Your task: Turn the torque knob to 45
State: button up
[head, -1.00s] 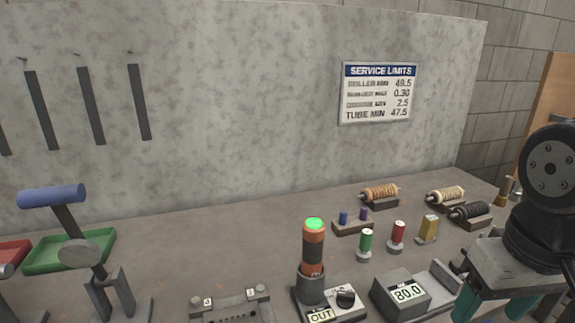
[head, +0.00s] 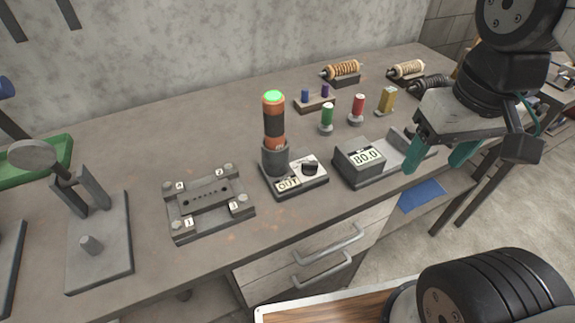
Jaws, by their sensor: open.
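A black knob (head: 310,168) sits on a small grey unit (head: 301,188) near the front of the bench, beside a display reading "OUT". No knob scale or pointer can be read at this size. An orange and black upright tool (head: 274,123) with a lit green top stands in a holder on the same unit. My gripper (head: 440,155), with teal fingers, is open and empty at the right, above the front edge of the bench. It is apart from the knob, with the box reading "80.0" (head: 358,163) between them.
Green (head: 326,117) and red (head: 358,108) cylinders and a yellow block (head: 386,98) stand behind the units. A grey plate with numbered corners (head: 208,203) lies left of the knob unit. Spools (head: 342,71) lie at the back. Drawer handles (head: 326,245) stick out below the bench front.

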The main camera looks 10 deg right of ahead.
aim_at(309, 168)
jog(key=u, duration=0.75)
jog(key=k, duration=0.9)
jog(key=z, duration=0.75)
jog(key=i, duration=0.5)
